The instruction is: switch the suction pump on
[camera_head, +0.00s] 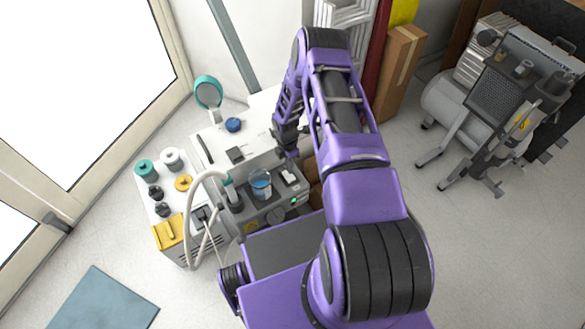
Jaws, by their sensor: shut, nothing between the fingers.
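The suction pump (265,214) appears to be the grey unit at the centre, low in front of the white cabinet. It carries a clear jar with blue liquid (261,184), a dark-capped bottle (231,194) and a pale hose (194,205). A small green light (294,200) shows on its front. A small white and dark part, possibly a switch (289,175), is on its top right. My gripper (287,154) points down just behind and above that part, shut and empty. I cannot tell whether it touches anything.
A white cabinet top (215,140) holds a blue round item (233,125) and a dark block (235,154). A trolley (163,215) at left holds several spools. A cardboard box (400,70) stands behind my arm. A compressor (460,105) stands at right. Floor between is clear.

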